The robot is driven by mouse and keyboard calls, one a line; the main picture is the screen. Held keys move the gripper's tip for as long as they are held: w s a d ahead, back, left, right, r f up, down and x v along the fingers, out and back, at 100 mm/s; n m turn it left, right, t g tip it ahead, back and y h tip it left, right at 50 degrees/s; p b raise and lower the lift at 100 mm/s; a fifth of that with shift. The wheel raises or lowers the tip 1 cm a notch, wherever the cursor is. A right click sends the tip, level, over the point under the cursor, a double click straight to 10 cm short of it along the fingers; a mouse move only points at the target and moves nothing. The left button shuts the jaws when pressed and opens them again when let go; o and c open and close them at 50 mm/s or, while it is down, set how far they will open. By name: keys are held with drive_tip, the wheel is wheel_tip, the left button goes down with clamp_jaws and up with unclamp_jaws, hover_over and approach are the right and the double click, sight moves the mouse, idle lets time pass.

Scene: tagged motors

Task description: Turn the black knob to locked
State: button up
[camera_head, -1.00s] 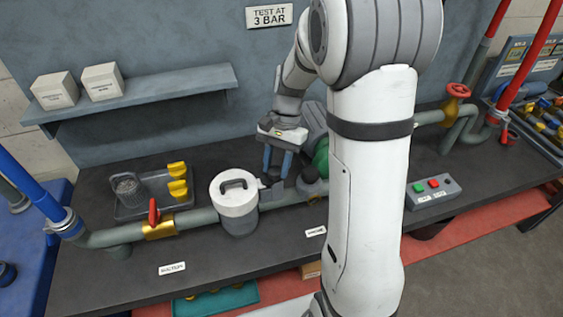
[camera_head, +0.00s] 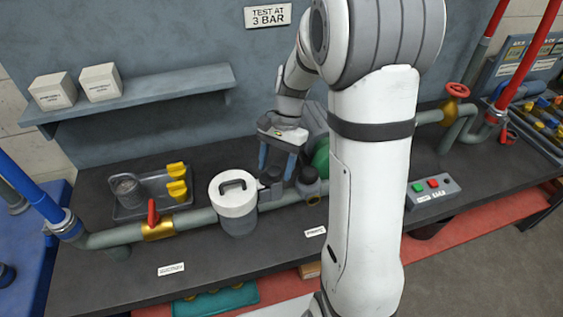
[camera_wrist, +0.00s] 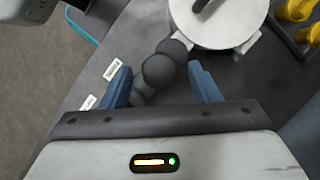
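A black knob, dark and rounded (camera_wrist: 159,71), shows between my fingers in the wrist view. A second dark rounded part (camera_wrist: 174,48) is just beyond it, beside the white-lidded canister. In the head view dark rounded fittings (camera_head: 309,184) sit on the pipe right of the canister, below my gripper. I cannot tell the knob's setting. My gripper (camera_head: 277,172) points down with its two blue fingers apart. In the wrist view my gripper (camera_wrist: 161,86) is open, with a gap on both sides of the knob; no contact is visible. My arm hides part of the bench.
The white-lidded canister (camera_head: 233,197) stands close left of my gripper. A pipe (camera_head: 195,217) with a red-handled brass valve (camera_head: 157,228) runs along the bench. A green-and-red button box (camera_head: 433,191) is at right. The front bench strip is mostly clear.

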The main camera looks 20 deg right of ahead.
drive_tip(key=v, duration=0.8)
drive_tip(key=shift+b, duration=0.3)
drive_tip(key=s+a+r+n+t+h, duration=0.1)
drive_tip(key=s+n+t, duration=0.5)
drive_tip(key=s, duration=1.1)
drive_tip(key=r+n+h, duration=0.1)
drive_tip(key=n+h, duration=0.1)
drive_tip(key=n, duration=0.1)
drive_tip(key=shift+a+r, duration=0.1)
drive_tip(key=shift+a, duration=0.05)
